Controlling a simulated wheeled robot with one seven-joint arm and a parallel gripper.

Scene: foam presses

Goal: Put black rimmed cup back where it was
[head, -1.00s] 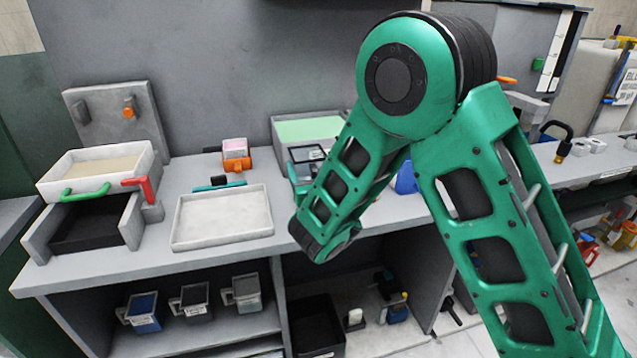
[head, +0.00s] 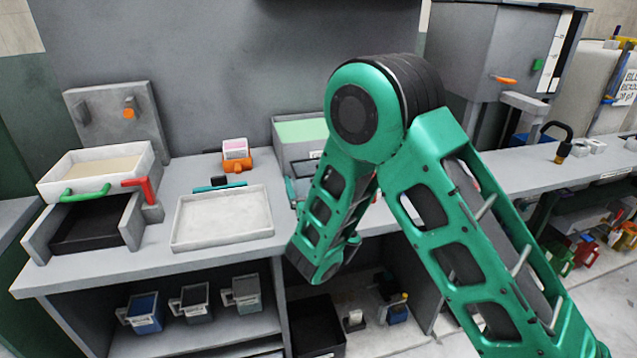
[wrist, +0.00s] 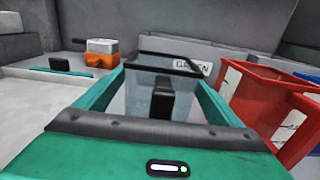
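The black rimmed cup (wrist: 140,92) has clear greyish walls, a square black rim and a black handle facing my wrist camera. It stands upright between the two green fingers of my gripper (wrist: 163,82) in the wrist view. The fingers lie along both sides of the cup and appear closed on it. In the head view my arm hides most of the gripper and cup; only a dark rim and a bit of green show left of the forearm, over the counter. Whether the cup's base touches the counter is hidden.
Red containers (wrist: 262,100) stand close on the right. A bin labelled GREEN (head: 286,155) is behind. An orange holder (head: 237,164) and a white tray (head: 222,218) are to the left. Several handled cups (head: 190,302) stand on the shelf below.

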